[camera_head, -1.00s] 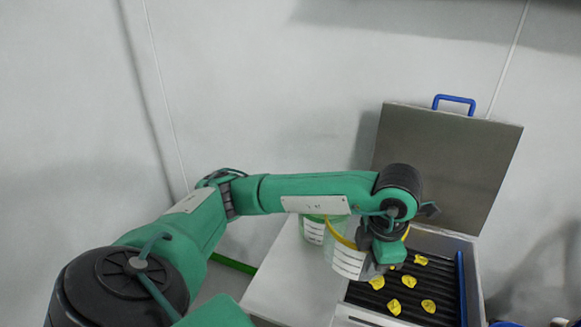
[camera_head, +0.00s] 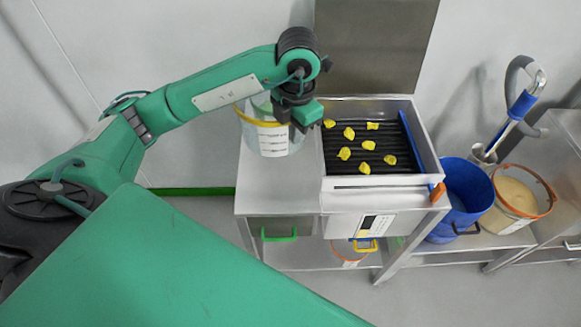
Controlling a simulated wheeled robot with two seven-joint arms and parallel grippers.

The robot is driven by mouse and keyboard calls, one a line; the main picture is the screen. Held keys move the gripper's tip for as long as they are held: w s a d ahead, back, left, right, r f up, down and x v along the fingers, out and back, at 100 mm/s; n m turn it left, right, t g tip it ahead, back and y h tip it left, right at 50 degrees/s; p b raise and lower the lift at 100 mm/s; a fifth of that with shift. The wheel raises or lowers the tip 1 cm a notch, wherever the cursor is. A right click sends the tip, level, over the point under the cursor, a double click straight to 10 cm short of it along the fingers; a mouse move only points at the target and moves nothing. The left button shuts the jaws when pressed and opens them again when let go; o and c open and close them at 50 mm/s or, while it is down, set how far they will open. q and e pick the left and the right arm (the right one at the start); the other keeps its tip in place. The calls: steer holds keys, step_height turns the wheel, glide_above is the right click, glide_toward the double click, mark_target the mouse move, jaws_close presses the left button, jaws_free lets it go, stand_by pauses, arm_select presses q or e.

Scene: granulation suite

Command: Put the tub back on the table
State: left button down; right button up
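The tub (camera_head: 272,141) is clear, with a yellow rim and a white label. It is over the left part of the metal table (camera_head: 275,185), left of the open metal box. My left gripper (camera_head: 304,122) is at its right side and appears shut on it, though the gripper itself hides the contact. The tub looks nearly upright; I cannot tell whether its base touches the table. My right gripper is not in view.
The open box (camera_head: 376,183) holds yellow pieces (camera_head: 364,168) on a black ribbed bed. A blue bin (camera_head: 462,190) and an orange-rimmed tub (camera_head: 515,205) stand right. The table's front left is clear.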

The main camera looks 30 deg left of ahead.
arm_select(q)
step_height(320, 180, down, 15)
steer(key=p, duration=0.2)
steer(key=shift+s+p, duration=0.1)
steer(key=shift+p, duration=0.25)
steer(key=shift+f, duration=0.25)
steer(key=c, duration=1.7)
jaws_free()
